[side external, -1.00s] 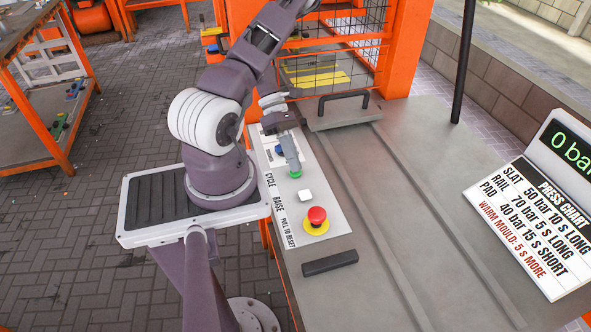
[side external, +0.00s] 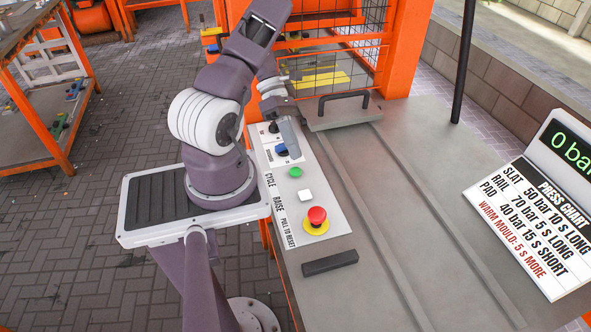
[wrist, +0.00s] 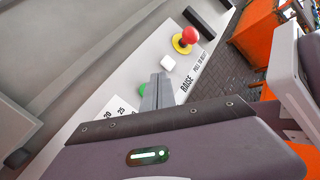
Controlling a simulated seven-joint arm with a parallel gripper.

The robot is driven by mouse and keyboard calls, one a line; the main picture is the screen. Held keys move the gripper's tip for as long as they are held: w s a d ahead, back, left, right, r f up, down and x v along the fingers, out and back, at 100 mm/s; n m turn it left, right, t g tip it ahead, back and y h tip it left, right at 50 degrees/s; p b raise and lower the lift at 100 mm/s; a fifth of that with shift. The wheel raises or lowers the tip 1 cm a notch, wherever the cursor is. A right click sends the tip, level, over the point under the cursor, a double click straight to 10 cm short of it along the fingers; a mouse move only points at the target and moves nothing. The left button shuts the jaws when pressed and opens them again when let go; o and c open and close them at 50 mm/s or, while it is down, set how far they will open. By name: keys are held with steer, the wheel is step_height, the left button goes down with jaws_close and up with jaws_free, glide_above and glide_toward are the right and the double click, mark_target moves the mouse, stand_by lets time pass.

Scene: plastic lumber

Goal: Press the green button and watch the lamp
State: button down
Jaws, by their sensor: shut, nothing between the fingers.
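The green button (side external: 295,172) is on the white control panel (side external: 322,206), beside the word CYCLE. My gripper (side external: 293,152) is shut and empty, pointing down over the panel. In the side view its tips show just beyond the green button, apart from it, near the blue knob (side external: 281,149). In the wrist view the shut fingers (wrist: 158,92) partly cover the green button (wrist: 143,89). I cannot make out a lamp in either view.
A white button (side external: 305,195) and a red emergency stop (side external: 317,215) on a yellow ring are nearer the front. The display (side external: 572,146) at right reads 0 bar, above the press chart (side external: 530,225).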

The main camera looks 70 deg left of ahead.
steer(key=shift+r, duration=1.15)
steer(key=w+d+r+m+g+y, duration=0.2)
steer(key=w+d+r+m, duration=0.3)
steer(key=d+r+m, duration=0.55)
steer(key=s+d+r+m+t+y, duration=0.2)
steer(key=s+d+r+m+y, duration=0.1)
steer(key=r+m, duration=0.4)
steer(key=s+d+r+m+t+y, duration=0.3)
steer(key=s+d+r+m+y, duration=0.1)
steer(key=m, duration=0.8)
step_height(320, 180, up, 3)
steer(key=shift+s+d+f+t, duration=0.1)
steer(key=shift+s+d+t, duration=0.35)
steer(key=shift+d, duration=0.75)
stand_by(2.5)
